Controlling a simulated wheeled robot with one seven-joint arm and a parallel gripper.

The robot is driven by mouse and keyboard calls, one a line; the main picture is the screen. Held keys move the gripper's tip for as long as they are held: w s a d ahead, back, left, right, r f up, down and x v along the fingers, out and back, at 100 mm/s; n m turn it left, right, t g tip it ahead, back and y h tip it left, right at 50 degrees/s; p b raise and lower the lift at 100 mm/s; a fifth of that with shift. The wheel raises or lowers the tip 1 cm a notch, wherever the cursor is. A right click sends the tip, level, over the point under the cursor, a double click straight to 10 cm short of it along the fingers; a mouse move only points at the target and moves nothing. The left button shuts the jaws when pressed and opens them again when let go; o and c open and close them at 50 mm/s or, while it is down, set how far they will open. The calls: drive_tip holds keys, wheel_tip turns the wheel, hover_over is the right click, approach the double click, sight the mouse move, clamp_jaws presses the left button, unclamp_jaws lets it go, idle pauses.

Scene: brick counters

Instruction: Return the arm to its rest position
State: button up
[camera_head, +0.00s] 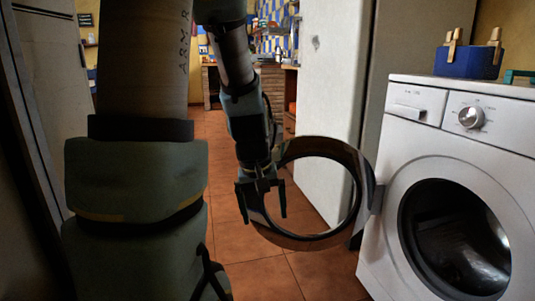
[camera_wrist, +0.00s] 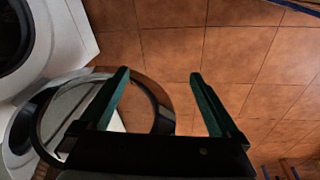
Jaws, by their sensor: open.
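My gripper (camera_head: 262,203) hangs at the end of my arm, in front of the open round door of the washing machine in the head view. The washing machine door (camera_head: 366,168) is swung open toward the left. Its ring also shows in the wrist view (camera_wrist: 160,95), partly behind the left finger. I cannot tell whether my gripper touches the door.
The white washing machine (camera_head: 408,150) stands at the right with its drum opening (camera_head: 455,240) exposed. A blue box with wooden pegs (camera_head: 468,62) sits on top. A white panel (camera_head: 330,90) stands behind the door.

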drive_tip(key=s+a+r+m+y, duration=0.1)
drive_tip(key=s+a+m, duration=0.1)
drive_tip(key=s+a, duration=0.2)
drive_tip(key=shift+s+a+r, duration=0.15)
drive_tip(key=shift+s+a, duration=0.25)
drive_tip(key=shift+a, duration=0.85)
drive_tip(key=shift+o, duration=0.2)
wheel_tip(320, 180, up, 38)
drive_tip(key=p, duration=3.8)
drive_tip(key=shift+w+d, duration=0.3)
drive_tip(key=shift+d, duration=0.05)
